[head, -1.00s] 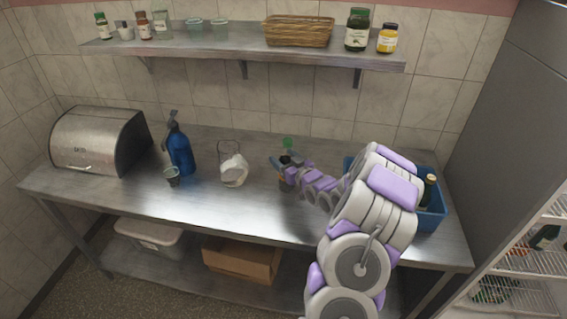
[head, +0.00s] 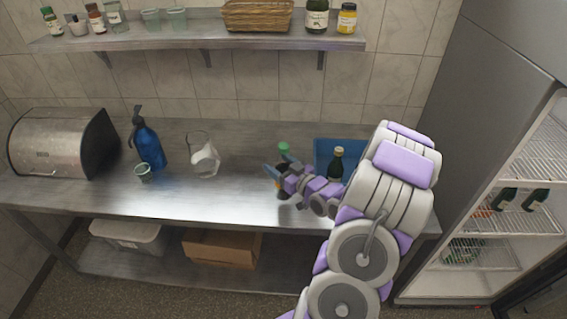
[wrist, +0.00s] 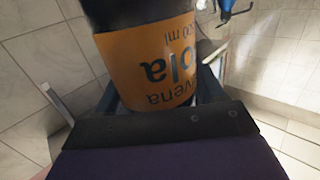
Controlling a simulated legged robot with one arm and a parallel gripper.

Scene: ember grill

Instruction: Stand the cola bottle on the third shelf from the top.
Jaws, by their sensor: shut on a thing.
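The cola bottle (wrist: 165,62) fills the upper middle of the wrist view, dark with an orange label whose print reads upside down there. My gripper (head: 275,180) is shut on it above the steel counter. In the head view the bottle is mostly hidden by my gripper; a green cap shows just above. The open fridge with wire shelves stands at the right. A lower wire shelf (head: 490,256) holds several green items.
A blue crate (head: 325,150) with a dark bottle (head: 336,165) stands on the counter (head: 100,190) behind my arm. A glass jug (head: 203,158), a blue siphon bottle (head: 149,145) and a bread bin (head: 60,145) stand left. A wall shelf (head: 200,44) hangs above.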

